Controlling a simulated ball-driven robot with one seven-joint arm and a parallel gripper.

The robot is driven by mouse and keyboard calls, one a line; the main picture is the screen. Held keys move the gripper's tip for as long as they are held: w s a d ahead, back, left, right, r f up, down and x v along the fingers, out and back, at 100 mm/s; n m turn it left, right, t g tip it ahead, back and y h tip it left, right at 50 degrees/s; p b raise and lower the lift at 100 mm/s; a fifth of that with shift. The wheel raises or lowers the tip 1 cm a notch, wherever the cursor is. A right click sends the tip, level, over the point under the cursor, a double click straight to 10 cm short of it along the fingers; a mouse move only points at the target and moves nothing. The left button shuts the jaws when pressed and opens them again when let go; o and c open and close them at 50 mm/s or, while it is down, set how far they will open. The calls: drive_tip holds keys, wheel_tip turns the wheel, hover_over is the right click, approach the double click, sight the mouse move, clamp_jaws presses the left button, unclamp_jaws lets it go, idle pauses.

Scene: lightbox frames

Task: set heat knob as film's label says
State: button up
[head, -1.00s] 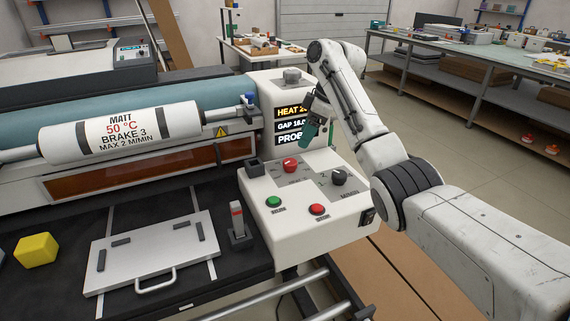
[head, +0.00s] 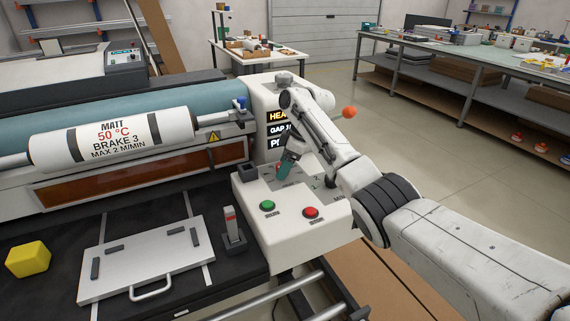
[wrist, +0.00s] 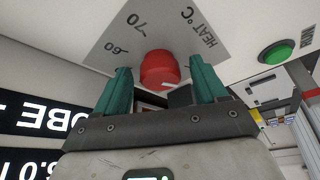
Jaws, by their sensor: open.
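The film roll (head: 112,143) on the left carries the label MATT, 50 °C, BRAKE 3, MAX 2 M/MIN. The red heat knob (wrist: 158,70) stands on the grey HEAT °C plate (wrist: 120,45), where the marks 60 and 70 show in the wrist view. My gripper (wrist: 160,68) is open, its teal fingers on either side of the knob with a gap at each side. In the head view my gripper (head: 284,166) is low over the control box (head: 250,210) and mostly hides the knob. I cannot clearly read the knob's setting.
A green button (head: 267,205) and a red button (head: 311,213) sit on the box front. The display (head: 277,130) behind is partly hidden by my arm. A small lever block (head: 233,238), a metal plate (head: 148,254) and a yellow block (head: 27,259) are left of the box.

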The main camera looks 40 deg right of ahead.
drive_tip(key=c, duration=1.1)
drive_tip(key=shift+o, duration=0.2)
